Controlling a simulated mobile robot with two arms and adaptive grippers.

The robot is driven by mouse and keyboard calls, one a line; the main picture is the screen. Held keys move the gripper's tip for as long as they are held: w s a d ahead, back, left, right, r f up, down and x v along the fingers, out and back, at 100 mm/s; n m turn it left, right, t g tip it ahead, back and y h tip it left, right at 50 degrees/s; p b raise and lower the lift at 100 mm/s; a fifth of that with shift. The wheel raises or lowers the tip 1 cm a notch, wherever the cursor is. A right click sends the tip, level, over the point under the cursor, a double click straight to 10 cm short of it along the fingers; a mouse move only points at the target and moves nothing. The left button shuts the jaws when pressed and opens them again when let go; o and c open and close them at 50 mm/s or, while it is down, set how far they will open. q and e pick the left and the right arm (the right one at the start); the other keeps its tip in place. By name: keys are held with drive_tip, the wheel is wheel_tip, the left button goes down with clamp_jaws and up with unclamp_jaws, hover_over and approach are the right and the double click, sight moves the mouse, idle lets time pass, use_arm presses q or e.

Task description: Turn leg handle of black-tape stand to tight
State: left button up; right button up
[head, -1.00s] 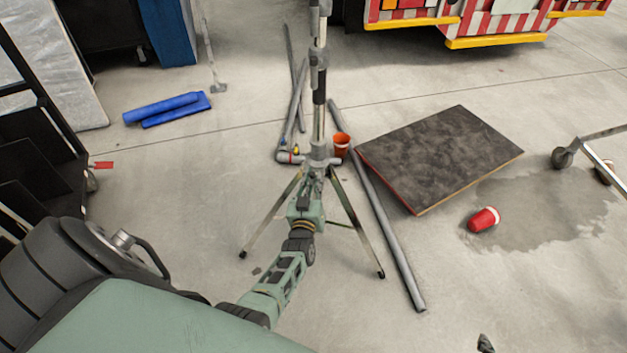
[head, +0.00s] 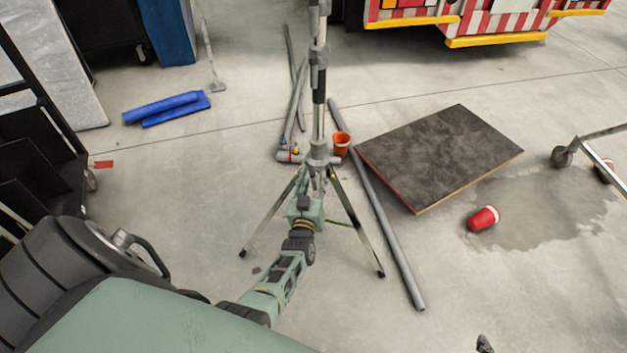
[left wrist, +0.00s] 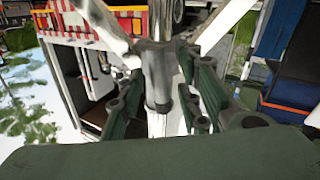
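The stand (head: 319,115) is upright, a silver pole with black bands on splayed legs, left of centre in the head view. Its grey leg collar (head: 318,157) has a small grey lug, possibly the leg handle, on its right side. My left gripper (head: 312,178) is just below the collar, among the legs. In the left wrist view, the green fingers of my left gripper (left wrist: 165,105) stand apart on either side of the grey collar (left wrist: 157,70); I cannot tell whether either touches it. A dark tip, likely my right gripper (head: 484,344), shows at the bottom edge.
Long grey pipes (head: 385,228) lie beside the stand. An orange bucket (head: 341,142) stands just behind it. Blue rolls (head: 165,108) lie at left. Front floor is clear.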

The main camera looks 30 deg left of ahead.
use_arm(q)
drive_tip(key=v, duration=0.7)
drive_tip(key=shift+s, duration=0.2)
drive_tip(key=shift+d, duration=0.1)
drive_tip(key=shift+r, duration=0.1)
